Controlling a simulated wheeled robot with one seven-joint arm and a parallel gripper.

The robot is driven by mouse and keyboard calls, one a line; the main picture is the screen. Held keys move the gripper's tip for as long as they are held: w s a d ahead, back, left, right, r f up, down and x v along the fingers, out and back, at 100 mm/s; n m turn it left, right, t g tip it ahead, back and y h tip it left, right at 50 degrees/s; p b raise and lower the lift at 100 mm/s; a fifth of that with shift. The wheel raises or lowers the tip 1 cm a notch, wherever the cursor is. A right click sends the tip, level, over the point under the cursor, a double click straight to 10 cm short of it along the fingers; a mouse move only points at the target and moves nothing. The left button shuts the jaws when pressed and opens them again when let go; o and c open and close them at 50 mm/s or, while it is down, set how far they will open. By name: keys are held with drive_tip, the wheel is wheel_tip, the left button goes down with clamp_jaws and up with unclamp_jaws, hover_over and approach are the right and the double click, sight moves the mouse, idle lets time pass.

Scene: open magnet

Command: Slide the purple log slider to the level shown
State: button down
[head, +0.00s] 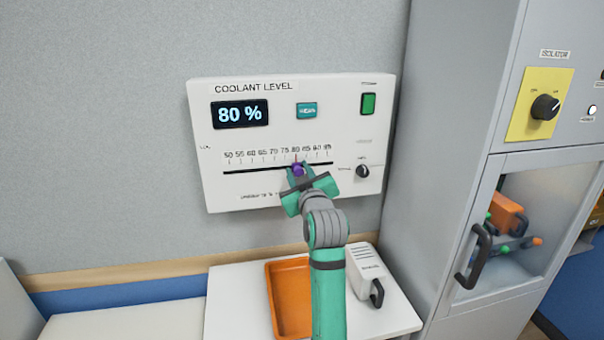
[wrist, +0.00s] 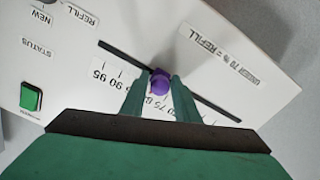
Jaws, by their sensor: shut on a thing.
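The white coolant level panel (head: 228,180) is on the wall, and its display (head: 240,113) reads 80 %. The purple slider knob (head: 298,170) is on the black slot, below the scale at about the 80 mark, where a thin red line shows. The exact mark is partly hidden by my gripper. In the wrist view the purple knob (wrist: 160,82) sits between my two fingertips. My gripper (head: 300,176) is shut on the knob. The slot (wrist: 212,105) runs diagonally in the wrist view.
The panel also has a teal button (head: 307,110), a green switch (head: 368,104) and a small black dial (head: 362,171). Below is a white table with an orange tray (head: 273,310) and a grey-white handled container (head: 368,270). A grey cabinet (head: 440,120) stands close on the right.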

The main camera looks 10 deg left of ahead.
drive_tip(key=c, duration=1.6)
unclamp_jaws()
drive_tip(key=v, duration=1)
drive_tip(key=shift+s+d, duration=0.1)
drive_tip(key=shift+s, duration=0.3)
